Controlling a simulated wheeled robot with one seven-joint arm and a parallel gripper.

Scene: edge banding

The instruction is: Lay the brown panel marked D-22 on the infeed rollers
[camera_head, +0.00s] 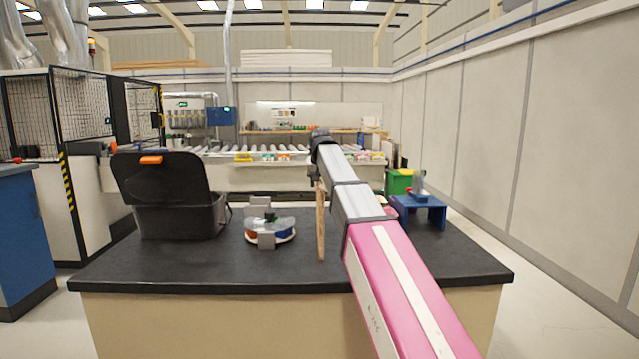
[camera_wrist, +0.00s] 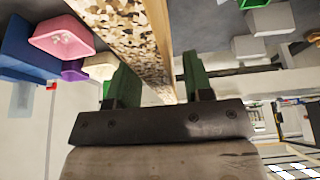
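A light-brown panel (camera_head: 320,222) stands upright, nearly edge-on to me, over the worktable in the head view. In the wrist view its speckled chipboard edge (camera_wrist: 136,40) with brown faces runs between the green fingers. My gripper (camera_wrist: 160,80) appears shut on the panel, one finger along each face; a narrow gap seems to show at the right finger. I cannot tell whether the panel's lower edge touches the table. No D-22 mark is readable. The infeed rollers (camera_head: 215,151) lie along the long machine behind the table, partly hidden by my arm.
The black-topped table (camera_head: 200,275) carries an open dark case (camera_head: 178,215), a round holder with coloured pieces (camera_head: 268,234) and a blue stand (camera_head: 422,203). In the wrist view a pink tray (camera_wrist: 62,38) lies left of the panel. A mesh guard (camera_head: 82,110) stands at left.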

